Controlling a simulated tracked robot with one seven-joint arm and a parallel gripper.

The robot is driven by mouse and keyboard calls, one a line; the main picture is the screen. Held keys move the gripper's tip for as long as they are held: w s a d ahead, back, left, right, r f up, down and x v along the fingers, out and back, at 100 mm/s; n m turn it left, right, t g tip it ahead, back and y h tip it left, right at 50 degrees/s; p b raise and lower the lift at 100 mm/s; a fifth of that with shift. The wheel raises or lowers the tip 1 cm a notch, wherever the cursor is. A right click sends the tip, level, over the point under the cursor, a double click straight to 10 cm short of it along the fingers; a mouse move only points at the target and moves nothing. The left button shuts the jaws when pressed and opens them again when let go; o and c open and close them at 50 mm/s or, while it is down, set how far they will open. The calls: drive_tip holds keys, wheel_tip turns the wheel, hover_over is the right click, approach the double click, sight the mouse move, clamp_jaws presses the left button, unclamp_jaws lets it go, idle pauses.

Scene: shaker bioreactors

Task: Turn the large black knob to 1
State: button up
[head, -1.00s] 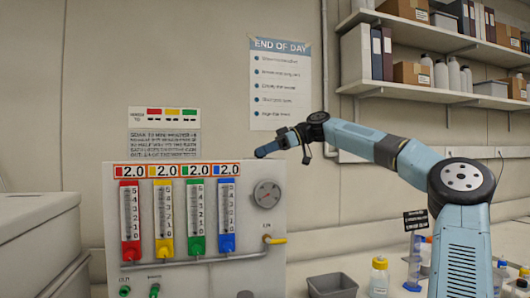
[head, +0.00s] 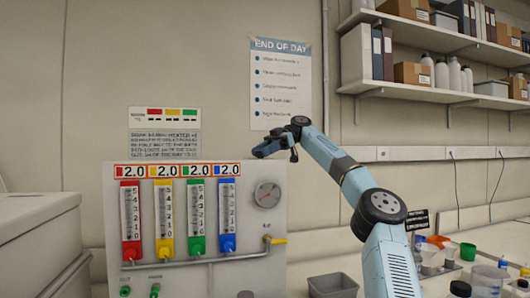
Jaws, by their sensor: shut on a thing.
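My gripper (head: 264,151) is at the end of my blue arm, by the panel's upper right edge, well above that knob. It is small in the picture and its fingers are hard to make out. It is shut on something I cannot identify.
The panel carries red, yellow, green and blue gauges, a round dial (head: 267,194) and a yellow-handled valve (head: 277,241). A grey bin (head: 332,287) stands to its right. Bottles and cups crowd the bench at lower right. A pale cabinet (head: 38,235) stands at left.

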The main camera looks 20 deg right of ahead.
drive_tip(key=shift+w+g, duration=0.1)
drive_tip(key=shift+g, duration=0.2)
drive_tip(key=o, duration=1.1)
drive_tip(key=shift+c, duration=0.2)
